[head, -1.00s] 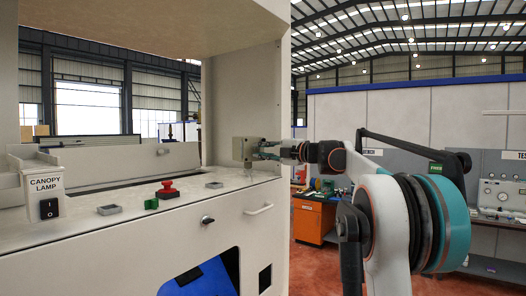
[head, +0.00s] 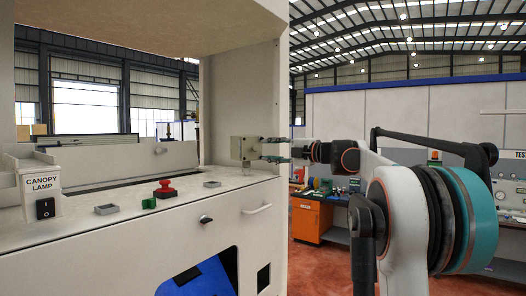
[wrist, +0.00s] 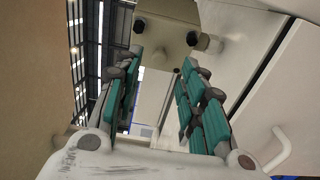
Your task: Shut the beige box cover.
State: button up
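A small beige box (head: 241,149) is fixed on the upright post at the right end of the bench machine. Small dark round spots mark its face. In the wrist view the box (wrist: 168,25) is at the top centre, with dark knobs at its lower corners. I cannot tell its cover apart from its body. My gripper (head: 268,150) is just right of the box, its teal fingers spread apart above and below. In the wrist view my gripper (wrist: 158,70) is open with nothing held between its fingers; the box lies beyond the fingertips.
The machine's cream panel (head: 130,215) carries a red knob (head: 165,190), a green switch (head: 149,203), a canopy lamp switch (head: 45,208) and a white handle (head: 257,209). The post (head: 240,90) rises behind the box. An orange cabinet (head: 306,221) stands behind, farther right.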

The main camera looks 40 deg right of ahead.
jog(key=v, duration=0.7)
jog(key=shift+s, duration=0.1)
